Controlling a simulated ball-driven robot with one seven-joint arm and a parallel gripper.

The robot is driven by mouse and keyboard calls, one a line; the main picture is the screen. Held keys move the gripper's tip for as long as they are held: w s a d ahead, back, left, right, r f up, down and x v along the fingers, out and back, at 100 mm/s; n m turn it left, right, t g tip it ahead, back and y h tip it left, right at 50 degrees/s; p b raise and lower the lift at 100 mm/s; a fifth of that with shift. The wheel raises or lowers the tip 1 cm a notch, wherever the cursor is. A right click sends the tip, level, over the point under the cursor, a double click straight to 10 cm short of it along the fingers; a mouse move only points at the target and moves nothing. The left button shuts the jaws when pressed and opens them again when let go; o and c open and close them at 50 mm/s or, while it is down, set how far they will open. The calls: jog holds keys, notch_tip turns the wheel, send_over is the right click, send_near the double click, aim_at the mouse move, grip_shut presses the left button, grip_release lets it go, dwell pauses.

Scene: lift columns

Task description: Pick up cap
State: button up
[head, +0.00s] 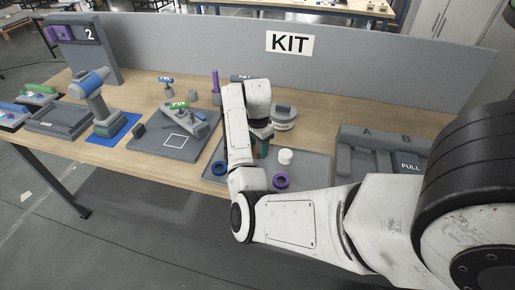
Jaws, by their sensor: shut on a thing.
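My gripper (262,136) is over the grey tray in the middle of the bench, mostly hidden behind my own arm. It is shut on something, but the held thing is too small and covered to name. Teal and reddish parts show just below it. A small white round piece (285,157), which looks like a cap, sits on the tray to the right of the gripper, apart from it. A blue ring (219,168) and a purple ring (281,182) lie near the tray's front. I cannot tell whether one of these is the task's cap.
The grey tray (316,172) lies at the bench front. A round grey container (284,118) stands behind it. A divided bin marked A and B (381,152) is at right. A fixture board (160,148) and a drill-like tool (93,90) are at left. A partition (390,62) closes the back.

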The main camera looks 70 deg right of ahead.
jog(key=shift+r, duration=0.7)
jog(key=s+a+r+p, duration=0.7)
jog(key=a+r, duration=0.4)
jog(key=r, duration=0.2)
jog(key=shift+s, duration=0.85)
jog(key=shift+w+r, duration=0.1)
jog(key=shift+r, duration=0.05)
